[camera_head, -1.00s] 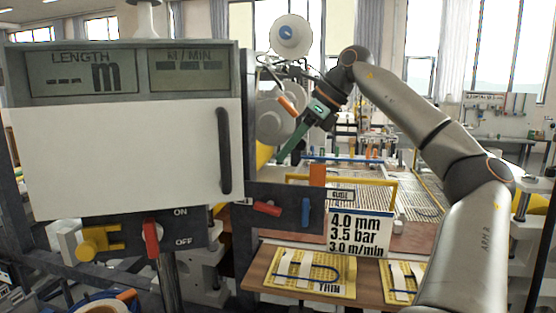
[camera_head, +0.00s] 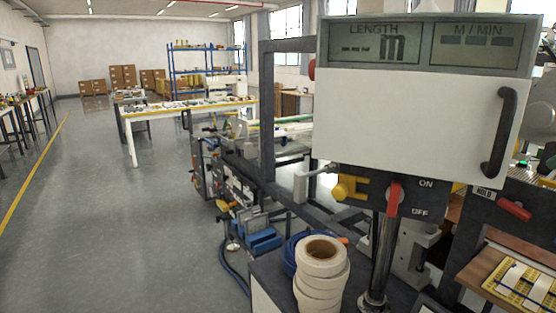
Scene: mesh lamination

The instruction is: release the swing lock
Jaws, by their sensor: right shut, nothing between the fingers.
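No part in view is labelled as the swing lock, so I cannot tell which one it is. A yellow knob (camera_head: 350,188) sticks out at the left of the dark switch plate (camera_head: 436,187) under the white panel. Another red handle (camera_head: 514,210) sits on a dark frame at the right. My left gripper is out of view.
The white panel (camera_head: 405,125) with its length display (camera_head: 378,43) blocks the upper right. A stack of white rolls (camera_head: 321,272) stands below it. A blue hose (camera_head: 232,272) lies on the floor. The grey floor (camera_head: 110,220) at left is open.

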